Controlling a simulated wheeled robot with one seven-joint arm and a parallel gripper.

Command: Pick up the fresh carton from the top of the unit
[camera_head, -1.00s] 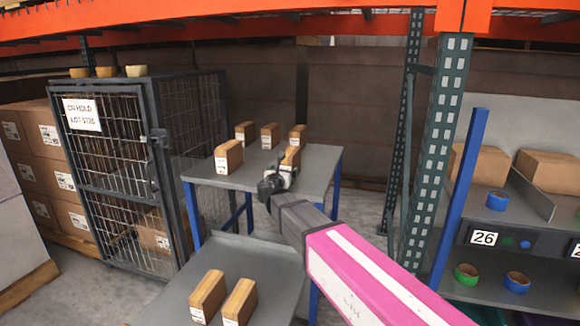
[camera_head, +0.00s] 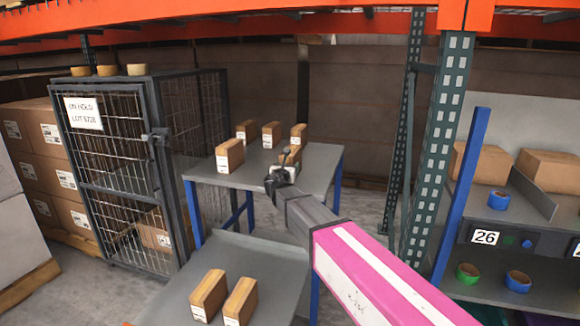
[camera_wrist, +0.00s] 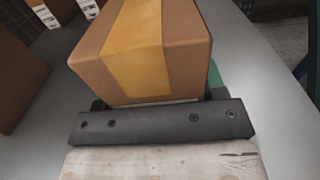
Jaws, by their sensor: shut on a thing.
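My gripper (camera_head: 284,168) is over the grey top shelf of the unit (camera_head: 235,180). It is shut on a brown carton (camera_head: 293,153) with a yellow tape band, near the shelf's right side. In the wrist view the carton (camera_wrist: 140,50) fills the middle, just beyond the dark gripper bar (camera_wrist: 160,124). The bar hides the carton's lower part, and I cannot tell whether it rests on the shelf. Other cartons stand on the same top: one at the front left (camera_head: 229,155) and several along the back (camera_head: 270,134).
Two cartons (camera_head: 208,295) stand on the lower shelf (camera_head: 262,255). A wire cage (camera_head: 115,175) with a hold sign stands left. A green rack upright (camera_head: 440,150) and a shelf with tape rolls (camera_head: 517,281) stand right of my arm.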

